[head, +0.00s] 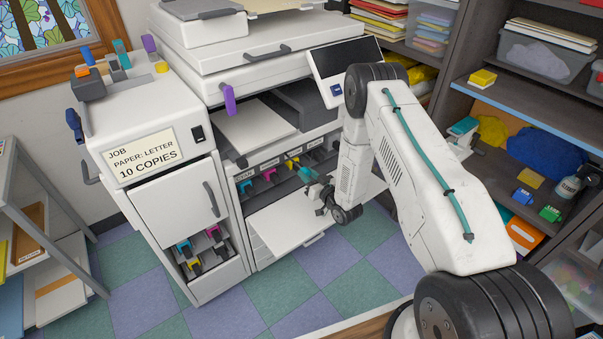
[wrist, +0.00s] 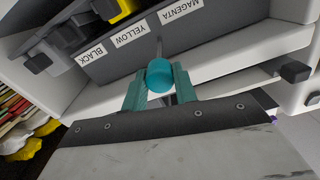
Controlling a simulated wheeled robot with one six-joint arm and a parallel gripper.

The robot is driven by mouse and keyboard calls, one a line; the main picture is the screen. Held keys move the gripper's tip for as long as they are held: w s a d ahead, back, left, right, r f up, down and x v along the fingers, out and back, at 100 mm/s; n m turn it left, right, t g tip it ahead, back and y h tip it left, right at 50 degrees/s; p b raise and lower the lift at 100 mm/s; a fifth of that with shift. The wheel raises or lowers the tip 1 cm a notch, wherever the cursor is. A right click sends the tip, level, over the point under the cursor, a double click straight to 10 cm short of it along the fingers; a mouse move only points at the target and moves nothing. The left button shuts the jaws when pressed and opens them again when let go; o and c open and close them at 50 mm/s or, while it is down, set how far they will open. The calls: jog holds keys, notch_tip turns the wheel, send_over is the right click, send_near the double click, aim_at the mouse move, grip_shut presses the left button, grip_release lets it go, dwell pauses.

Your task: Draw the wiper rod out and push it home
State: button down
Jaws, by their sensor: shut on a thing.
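The wiper rod shows in the wrist view as a round teal knob (wrist: 160,76) on a thin grey shaft. The shaft runs to the grey panel with the MAGENTA, YELLOW and BLACK labels, meeting it near the YELLOW and MAGENTA labels. My gripper (wrist: 159,84) is shut on the knob, with one teal finger on each side. In the head view my gripper (head: 312,181) is at the open front of the copier (head: 250,62), just right of the coloured toner handles. The rod is too small there to tell from the teal fingers. How far the shaft is out is unclear.
The copier's lowered front door (head: 285,232) lies below my gripper. The yellow toner handle (head: 293,163) and magenta handle (head: 270,175) are close by on the left. A shelf unit (head: 470,90) stands on the right. The checkered floor (head: 345,275) in front is clear.

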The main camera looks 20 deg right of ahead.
jog(key=shift+v, duration=0.95)
jog(key=c, duration=1.1)
grip_release()
jog(key=v, duration=0.7)
jog(key=shift+s, duration=0.35)
